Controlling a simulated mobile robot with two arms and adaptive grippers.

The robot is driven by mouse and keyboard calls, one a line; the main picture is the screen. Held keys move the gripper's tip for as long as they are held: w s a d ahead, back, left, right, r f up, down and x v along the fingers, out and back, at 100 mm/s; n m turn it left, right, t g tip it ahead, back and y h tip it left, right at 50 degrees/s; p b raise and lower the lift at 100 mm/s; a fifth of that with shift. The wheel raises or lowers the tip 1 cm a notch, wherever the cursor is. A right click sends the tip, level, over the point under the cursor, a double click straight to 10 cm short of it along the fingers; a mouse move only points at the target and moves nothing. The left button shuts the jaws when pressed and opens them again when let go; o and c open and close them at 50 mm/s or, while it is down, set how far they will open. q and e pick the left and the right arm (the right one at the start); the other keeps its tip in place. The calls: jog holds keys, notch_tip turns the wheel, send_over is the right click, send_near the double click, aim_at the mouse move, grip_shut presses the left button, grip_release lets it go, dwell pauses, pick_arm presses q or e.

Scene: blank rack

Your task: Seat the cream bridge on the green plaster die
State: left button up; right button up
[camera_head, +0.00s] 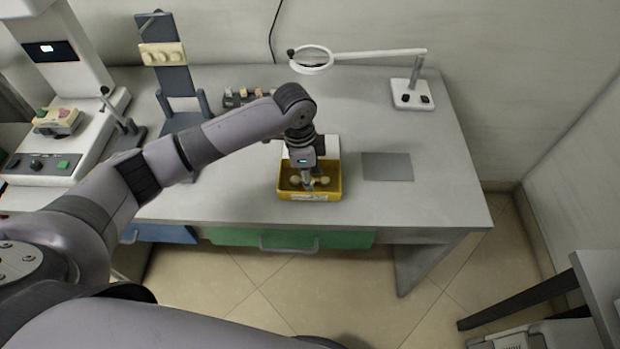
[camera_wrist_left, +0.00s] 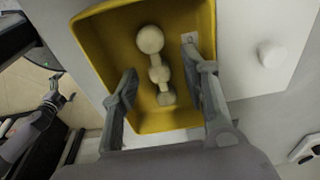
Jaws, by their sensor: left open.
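A cream bridge (camera_wrist_left: 158,68), a row of rounded lobes, lies in the yellow tray (camera_wrist_left: 110,50). In the head view the bridge (camera_head: 322,181) shows partly behind my left gripper (camera_head: 307,182). My left gripper points down into the tray. In the left wrist view its two fingers (camera_wrist_left: 165,95) are apart, one on each side of the bridge's near part, with nothing clearly gripped. Part of my right arm seems to show at the wrist view's left edge.
A white block (camera_head: 333,147) stands right behind the tray. A grey mat (camera_head: 387,166) lies to its right. A magnifier on a stand (camera_head: 412,93) is at the back right. A dark upright stand (camera_head: 178,85) holds a cream piece. The desk's front right is clear.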

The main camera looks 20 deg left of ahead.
pick_arm(q)
jog(key=shift+c, duration=0.6)
grip_shut()
